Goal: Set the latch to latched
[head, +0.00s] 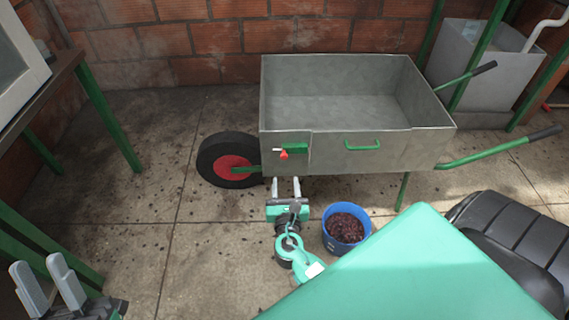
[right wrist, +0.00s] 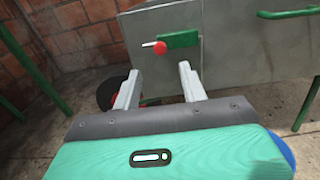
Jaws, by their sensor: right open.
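The latch is a green block (head: 294,148) with a short pin and red knob (head: 283,154) on the lower left front of the grey metal cart (head: 330,148). In the right wrist view the green latch block (right wrist: 180,40) has the red knob (right wrist: 160,47) at its left end, with a light pin tip pointing left. My right gripper (head: 286,185) is open and empty, just below the latch and apart from it; its two fingers (right wrist: 160,82) also show in the right wrist view. My left gripper (head: 45,277) is open and empty at the lower left, far from the cart.
A blue bucket (head: 326,240) of dark red pulp stands on the floor right of my right gripper. The cart has a black wheel (head: 205,160) and green handles. A table (head: 60,68) stands at the left. Concrete floor left of the wheel is clear.

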